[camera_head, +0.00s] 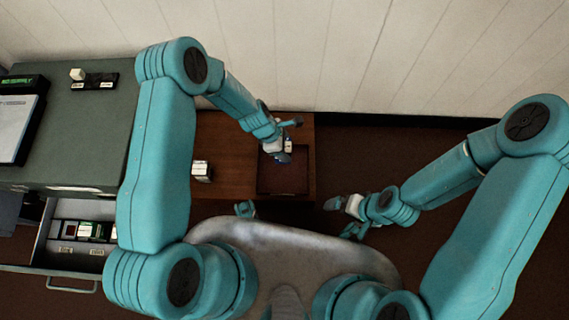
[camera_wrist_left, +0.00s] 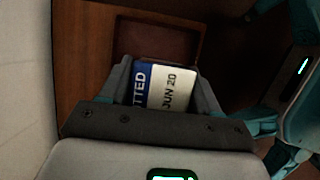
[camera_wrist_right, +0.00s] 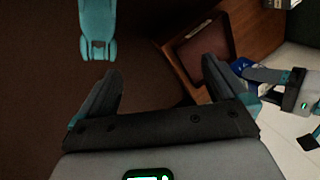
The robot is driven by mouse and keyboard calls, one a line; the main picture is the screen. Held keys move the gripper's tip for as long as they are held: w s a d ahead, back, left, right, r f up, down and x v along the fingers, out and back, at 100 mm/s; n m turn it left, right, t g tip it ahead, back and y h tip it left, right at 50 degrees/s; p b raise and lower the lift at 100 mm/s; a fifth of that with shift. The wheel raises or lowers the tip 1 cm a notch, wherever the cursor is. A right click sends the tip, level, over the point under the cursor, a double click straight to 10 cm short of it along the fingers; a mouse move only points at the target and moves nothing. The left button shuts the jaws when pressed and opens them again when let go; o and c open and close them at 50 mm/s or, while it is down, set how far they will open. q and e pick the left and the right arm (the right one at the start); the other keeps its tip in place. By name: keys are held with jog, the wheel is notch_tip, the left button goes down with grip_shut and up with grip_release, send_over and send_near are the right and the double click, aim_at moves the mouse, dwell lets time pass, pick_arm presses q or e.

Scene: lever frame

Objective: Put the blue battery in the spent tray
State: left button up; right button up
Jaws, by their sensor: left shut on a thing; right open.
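My left gripper (camera_head: 278,148) is shut on the blue battery (camera_wrist_left: 140,85), whose blue and white printed label shows between the fingers in the left wrist view. The blue also shows beside the left gripper in the right wrist view (camera_wrist_right: 241,66). The battery is over the far part of a shallow reddish-brown tray (camera_head: 283,185); I cannot tell whether it touches the tray. The tray is empty where visible, also in the left wrist view (camera_wrist_left: 185,30). My right gripper (camera_head: 336,203) is open and empty, to the right of the tray (camera_wrist_right: 205,48).
The tray sits on a wooden table (camera_head: 230,135). A small white box (camera_head: 201,171) stands left of it. At the left, a grey-green cabinet (camera_head: 80,140) has an open drawer (camera_head: 45,245) holding several items. A pale wall closes off the back.

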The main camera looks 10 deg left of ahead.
pick_arm(q)
notch_tip(320, 180, down, 14)
jog(key=b, duration=0.5)
jog(key=shift+w+r, duration=0.1)
jog(key=shift+r, duration=0.2)
jog(key=o, duration=1)
jog(key=shift+f+b, duration=0.2)
jog(key=shift+b, duration=0.15)
jog(key=o, duration=0.4)
jog(key=shift+r, duration=0.1)
